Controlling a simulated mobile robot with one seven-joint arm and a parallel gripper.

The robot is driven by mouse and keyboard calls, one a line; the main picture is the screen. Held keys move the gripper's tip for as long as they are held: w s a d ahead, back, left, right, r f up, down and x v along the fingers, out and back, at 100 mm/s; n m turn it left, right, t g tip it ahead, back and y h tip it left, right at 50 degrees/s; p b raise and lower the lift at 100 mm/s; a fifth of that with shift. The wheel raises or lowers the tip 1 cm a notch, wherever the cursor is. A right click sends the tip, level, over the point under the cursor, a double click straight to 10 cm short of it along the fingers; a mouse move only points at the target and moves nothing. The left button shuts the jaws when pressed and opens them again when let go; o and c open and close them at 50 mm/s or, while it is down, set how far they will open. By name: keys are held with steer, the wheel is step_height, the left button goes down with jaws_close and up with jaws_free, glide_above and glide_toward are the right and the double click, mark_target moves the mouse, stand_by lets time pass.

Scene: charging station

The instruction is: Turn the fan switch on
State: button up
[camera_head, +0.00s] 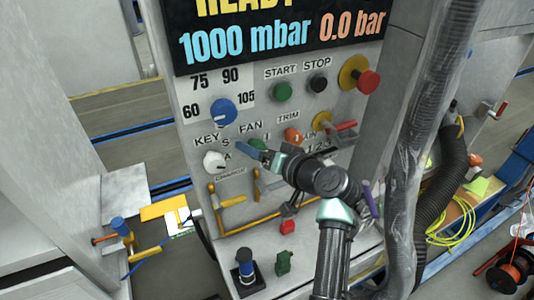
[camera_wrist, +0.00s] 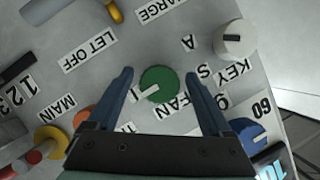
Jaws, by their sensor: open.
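The fan switch is a round green knob (camera_wrist: 160,80) with a white pointer bar, beside the FAN label (camera_wrist: 172,112) in the wrist view. Its pointer lies toward the lower left, by a small white label. My gripper (camera_wrist: 158,75) is open, with one blue finger on each side of the knob. A gap shows between each finger and the knob; I cannot tell how deep the fingertips reach. In the head view my gripper (camera_head: 255,150) is at the panel under the FAN label (camera_head: 251,128), and it mostly hides the knob.
A white KEY knob (camera_head: 214,160) and a blue dial (camera_head: 223,112) are close by on the left. An orange TRIM knob (camera_head: 292,136) and a red-handled valve (camera_head: 345,126) are to the right. Yellow handles (camera_head: 232,202) stick out below. A thick grey hose (camera_head: 425,150) hangs at right.

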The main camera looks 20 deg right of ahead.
steer(key=b+v, duration=0.1)
steer(key=v, duration=1.2)
steer(key=shift+w, duration=0.1)
steer(key=w+a+r+n+t+h, duration=0.1)
steer(key=w+a+r+t+h, duration=0.3)
steer(key=r, duration=0.7)
steer(key=a+r+n+t+y, duration=0.1)
steer(key=a+r+n, duration=0.1)
steer(key=a+r, duration=0.65)
steer(key=s+a+r+t, duration=0.2)
steer(key=s+a+r, duration=0.1)
steer(key=r, duration=0.4)
steer(key=s+a+r+n+t, duration=0.1)
steer(key=s+a+r+t, duration=0.2)
steer(key=s+r, duration=0.3)
steer(key=s+a+r+t, duration=0.3)
steer(key=s+r, duration=0.1)
steer(key=r, duration=0.5)
steer(key=shift+s+a+h+p, duration=0.35)
steer(key=shift+s+h, duration=0.05)
